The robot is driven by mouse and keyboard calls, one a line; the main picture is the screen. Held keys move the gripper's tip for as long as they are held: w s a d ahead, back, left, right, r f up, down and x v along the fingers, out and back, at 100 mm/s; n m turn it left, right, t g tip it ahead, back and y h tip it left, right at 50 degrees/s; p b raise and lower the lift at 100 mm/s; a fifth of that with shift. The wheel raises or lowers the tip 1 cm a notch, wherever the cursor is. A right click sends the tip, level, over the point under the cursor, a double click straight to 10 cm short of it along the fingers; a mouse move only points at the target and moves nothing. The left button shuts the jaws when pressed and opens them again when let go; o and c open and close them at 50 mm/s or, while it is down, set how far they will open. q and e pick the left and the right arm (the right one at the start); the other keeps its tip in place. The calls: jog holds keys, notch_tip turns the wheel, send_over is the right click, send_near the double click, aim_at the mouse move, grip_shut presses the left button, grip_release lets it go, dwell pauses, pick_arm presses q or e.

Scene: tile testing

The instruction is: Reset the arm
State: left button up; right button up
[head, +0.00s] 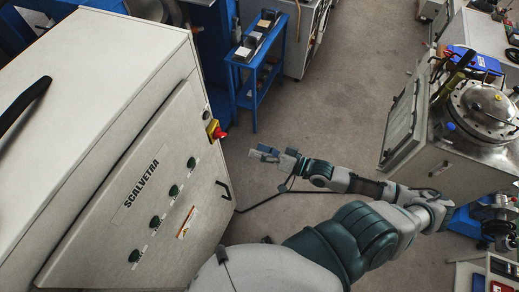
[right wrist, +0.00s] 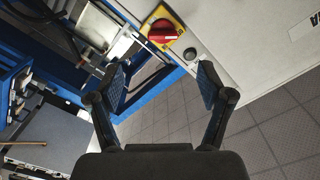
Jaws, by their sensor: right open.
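My right arm comes in from the lower right in the head view, bends at the elbow and reaches left toward the cabinet. My right gripper (head: 265,153) is at its end, in front of the SCALVETRA cabinet (head: 150,130) and apart from it. In the right wrist view the gripper (right wrist: 160,90) has its two fingers spread wide with nothing between them. The red rotary switch (right wrist: 162,30) on its yellow plate lies beyond the fingertips; it also shows on the cabinet's edge in the head view (head: 216,131). My left gripper is not in view.
A blue stand (head: 258,60) with boxes is behind the cabinet's right edge. A machine with a round metal lid (head: 485,108) stands at the right. Green knobs (head: 174,190) and a black handle (head: 224,190) are on the cabinet front. Bare floor (head: 345,80) lies between the machines.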

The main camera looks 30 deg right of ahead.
dwell(0.3)
jog(key=w+d+f+m+h, duration=0.1)
jog(key=w+d+f+h, duration=0.15)
jog(key=d+f, duration=0.55)
jog(key=w+d+f+h, duration=0.1)
jog(key=d+f+h, duration=0.3)
jog(key=f, duration=0.7)
jog(key=s+d+f+g+h, duration=0.2)
jog(key=s+f, duration=0.2)
jog(key=f, duration=0.6)
jog(key=s+d+f+g+h, duration=0.2)
jog(key=s+d+f, duration=0.15)
jog(key=f, duration=0.65)
jog(key=s+a+f+n+g, duration=0.1)
jog(key=s+a+f+g, duration=0.15)
jog(key=s+f, duration=0.55)
jog(key=s+a+f+n+g, duration=0.1)
jog(key=s+a+f+g, duration=0.15)
jog(key=s+f, duration=0.5)
jog(key=s+a+f+n+g, duration=0.1)
jog(key=s+a+f+g, duration=0.1)
jog(key=s+a+f, duration=0.2)
jog(key=s+a+f+n+g, duration=0.1)
jog(key=s+a, duration=0.4)
jog(key=s, duration=0.6)
notch_tip(320, 180, down, 3)
jog(key=shift+s+a+r+n+g, duration=0.15)
jog(key=shift+s+a+n+g, duration=0.2)
jog(key=shift+g, duration=0.25)
